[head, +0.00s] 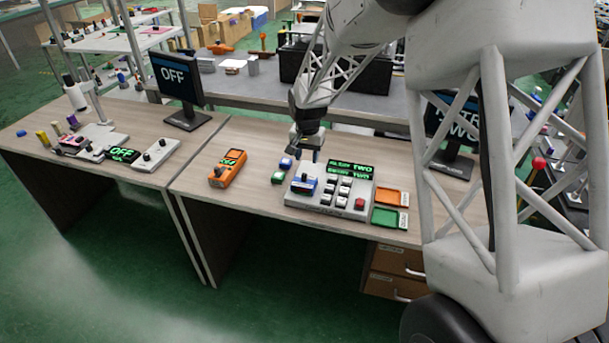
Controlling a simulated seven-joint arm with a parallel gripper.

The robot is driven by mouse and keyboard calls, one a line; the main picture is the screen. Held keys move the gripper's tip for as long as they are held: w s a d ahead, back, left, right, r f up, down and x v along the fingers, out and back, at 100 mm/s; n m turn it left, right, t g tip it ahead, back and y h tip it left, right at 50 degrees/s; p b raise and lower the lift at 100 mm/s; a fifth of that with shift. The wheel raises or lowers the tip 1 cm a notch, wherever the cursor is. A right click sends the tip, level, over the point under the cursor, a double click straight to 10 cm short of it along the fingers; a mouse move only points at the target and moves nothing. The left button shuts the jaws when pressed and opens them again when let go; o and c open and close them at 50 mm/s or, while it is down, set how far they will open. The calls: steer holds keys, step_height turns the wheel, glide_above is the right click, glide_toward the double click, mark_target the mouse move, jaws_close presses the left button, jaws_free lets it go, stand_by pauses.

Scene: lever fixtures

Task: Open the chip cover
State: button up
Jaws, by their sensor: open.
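A grey console (330,208) stands on the right-hand table, with dark keys, a red button (359,204) and a green-lit display (351,169). At its left end is a blue and dark socket-like part (304,184) with a pale piece in it. This may be the chip cover, but it is too small to tell whether it is open or shut. My gripper (313,158) is above the back left of the console, pointing down, just behind and above the blue part. It is open, and I see nothing held in it.
An orange handheld meter (227,167) is further left. Orange (391,196) and green (389,218) trays are on the right. An "OFF" monitor (177,85) stands behind. Free table lies between meter and blocks.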

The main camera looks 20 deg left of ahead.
mark_target(304, 173)
steer(key=shift+w+a+f, duration=0.15)
steer(key=shift+a+f, duration=0.3)
steer(key=shift+a, duration=0.05)
steer(key=shift+f, duration=3.9)
steer(key=shift+c, duration=0.4)
jaws_close()
